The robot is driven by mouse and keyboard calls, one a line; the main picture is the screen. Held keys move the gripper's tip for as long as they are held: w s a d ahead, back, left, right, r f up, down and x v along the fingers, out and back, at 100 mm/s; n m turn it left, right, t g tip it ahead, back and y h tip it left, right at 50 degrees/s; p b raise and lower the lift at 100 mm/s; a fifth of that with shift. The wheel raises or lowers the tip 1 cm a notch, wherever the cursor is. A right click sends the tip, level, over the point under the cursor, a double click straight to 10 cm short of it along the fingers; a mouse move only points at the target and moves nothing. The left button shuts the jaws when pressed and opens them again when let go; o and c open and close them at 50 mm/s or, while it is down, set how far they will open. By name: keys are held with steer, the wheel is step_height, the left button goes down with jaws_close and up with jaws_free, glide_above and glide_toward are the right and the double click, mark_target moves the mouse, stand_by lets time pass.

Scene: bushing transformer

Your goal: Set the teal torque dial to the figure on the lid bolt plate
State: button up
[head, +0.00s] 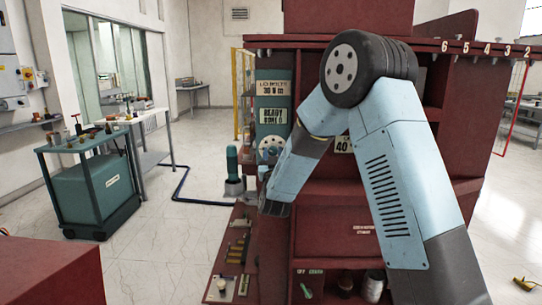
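The lid bolt plate (273,88) is cream, on a teal panel at the left of the dark red unit; it appears to read "LID BOLTS 30 N m". Below it is a smaller sign (273,116). A round, pale dial-like face (270,148) shows low on that panel, partly behind my arm; its setting is too small to read. An upright teal tool (232,162) stands on a grey base to the left. I cannot tell which of these bears the torque dial. My gripper (273,208) points down, below the panel and right of the tool; its fingers are not clear.
Another plate (343,146) showing "40" is partly behind my arm. A low red shelf (228,265) holds small parts. A teal cart (92,185) stands left. A dark blue hose (185,187) runs across the floor. Open floor (165,250) lies between cart and unit.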

steer(key=c, duration=0.6)
steer(key=shift+a+m+h, duration=0.1)
steer(key=shift+m+h, duration=0.8)
steer(key=shift+m, duration=0.7)
steer(key=shift+m+h, duration=0.9)
steer(key=shift+m, duration=0.7)
steer(key=shift+c, duration=0.2)
steer(key=o, duration=1)
steer(key=shift+s, duration=0.1)
steer(key=v, duration=1.3)
steer(key=shift+s+f, duration=0.1)
steer(key=shift+s, duration=0.25)
